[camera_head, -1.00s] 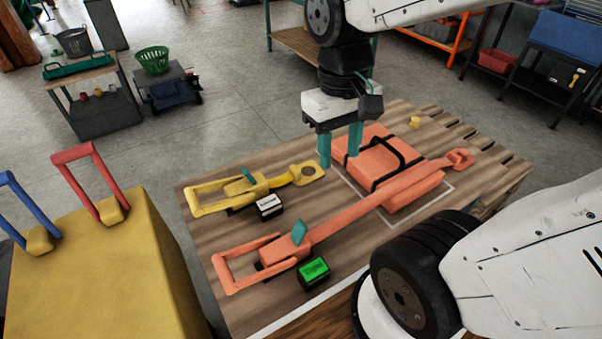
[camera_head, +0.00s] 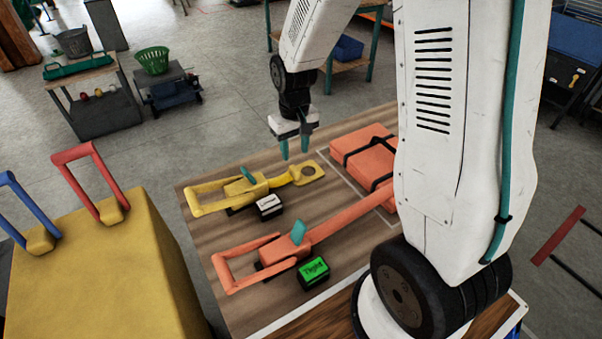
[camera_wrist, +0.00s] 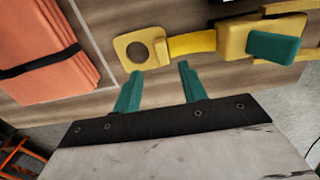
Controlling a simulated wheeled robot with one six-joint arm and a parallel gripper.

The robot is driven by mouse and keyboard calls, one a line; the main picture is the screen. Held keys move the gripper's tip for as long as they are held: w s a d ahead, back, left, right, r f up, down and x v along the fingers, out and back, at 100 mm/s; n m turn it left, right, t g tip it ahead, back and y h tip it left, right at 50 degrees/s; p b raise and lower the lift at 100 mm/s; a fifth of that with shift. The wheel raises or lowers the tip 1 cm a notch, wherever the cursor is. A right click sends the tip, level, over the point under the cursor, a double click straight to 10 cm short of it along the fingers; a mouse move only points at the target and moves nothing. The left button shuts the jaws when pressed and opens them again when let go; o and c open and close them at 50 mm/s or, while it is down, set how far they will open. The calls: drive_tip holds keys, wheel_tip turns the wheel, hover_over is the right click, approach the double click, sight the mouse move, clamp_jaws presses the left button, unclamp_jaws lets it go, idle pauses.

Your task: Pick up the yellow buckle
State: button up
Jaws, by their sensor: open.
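The yellow buckle (camera_head: 247,187) lies on the wooden table, with a looped handle at its left, a teal tab on top and a flat ringed tongue (camera_head: 308,173) at its right. The wrist view also shows its ringed tongue (camera_wrist: 141,48), strap and teal tab. My gripper (camera_head: 295,149) is open and empty, with teal fingers pointing down. It is above and behind the tongue end in the head view, apart from the buckle. In the wrist view its fingertips (camera_wrist: 160,68) are just short of the strap beside the ring.
An orange buckle (camera_head: 280,251) lies in front, its strap running toward an orange folded bundle (camera_head: 362,153) with black bands. Small boxes, one white-labelled (camera_head: 269,206) and one green-labelled (camera_head: 314,272), sit near the buckles. A yellow case (camera_head: 105,270) with red and blue handles stands at left.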

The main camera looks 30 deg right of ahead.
sight(294, 168)
drive_tip(key=f, duration=0.7)
drive_tip(key=shift+s+a+f, duration=0.1)
drive_tip(key=shift+a+f, duration=0.15)
drive_tip(key=shift+f, duration=0.05)
clamp_jaws()
